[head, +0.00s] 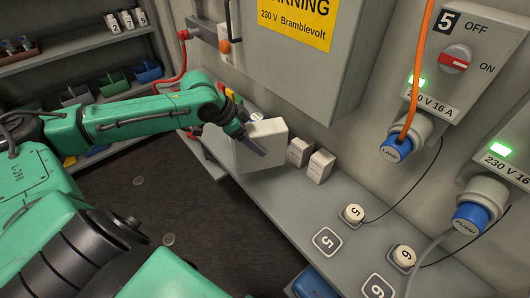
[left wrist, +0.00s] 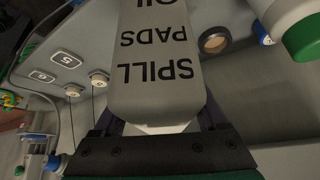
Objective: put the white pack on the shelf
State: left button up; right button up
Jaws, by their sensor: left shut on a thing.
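The white pack (head: 270,130) is in the head view, held at the near edge of the grey wall shelf (head: 340,190). In the left wrist view the pack (left wrist: 155,50) carries the upside-down words "SPILL PADS". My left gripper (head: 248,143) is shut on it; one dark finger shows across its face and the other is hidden. I cannot tell whether the pack touches the shelf. My right gripper is not in view.
Two small white boxes (head: 310,159) stand on the shelf just right of the pack. Further right are buttons marked 5 (head: 352,213) and 6 (head: 403,256) with thin cables. A blue LAMP plug (head: 396,149) and a PUMP plug (head: 472,218) hang above. A bin rack (head: 75,55) stands left.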

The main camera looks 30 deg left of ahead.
aim_at(266, 150)
pick_arm(q)
jog(key=shift+w+r, duration=0.1)
jog(key=shift+w, duration=0.35)
jog(key=p+x, duration=0.1)
jog(key=x, duration=0.1)
jog(key=a+p+x, duration=0.1)
jog(key=x, duration=0.1)
jog(key=p+x, duration=0.2)
jog(key=x, duration=0.1)
jog(key=shift+a+f, duration=0.2)
jog(key=shift+f, duration=0.45)
jog(key=o, duration=1.5)
jog(key=shift+s, duration=0.1)
